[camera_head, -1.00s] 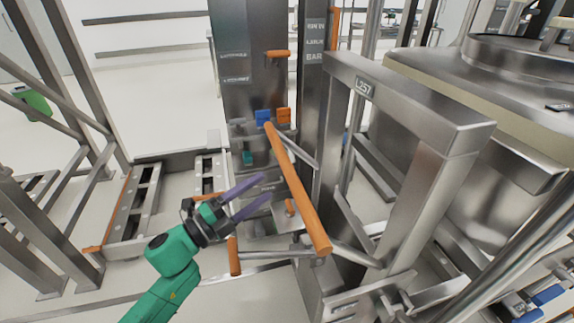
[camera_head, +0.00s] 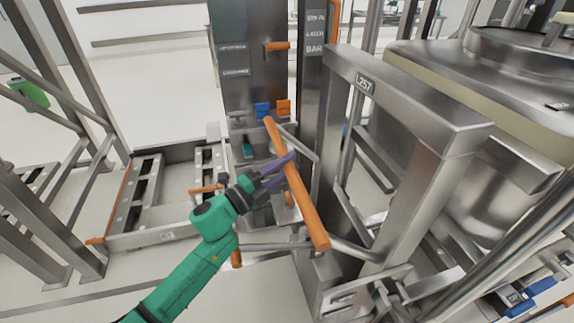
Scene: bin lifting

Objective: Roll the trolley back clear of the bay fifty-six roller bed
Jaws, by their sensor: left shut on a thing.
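The steel trolley frame (camera_head: 440,120) with an L257 plate stands right of centre. A long orange handle bar (camera_head: 312,222) slants down along its left side on grey brackets. My left gripper (camera_head: 287,172), with purple fingers on a green arm, is shut on the upper middle of this bar. The bar hides part of the fingers. A steel bed with slotted rails (camera_head: 146,195) lies on the floor at the left; I cannot read a bay number on it. My right gripper is not in view.
A dark column (camera_head: 250,75) with small orange and blue blocks stands behind the bar. A large steel bin (camera_head: 520,75) sits at the right on the trolley side. Steel posts (camera_head: 85,70) stand at the left, with a green object (camera_head: 30,93) beyond. Pale floor is open behind.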

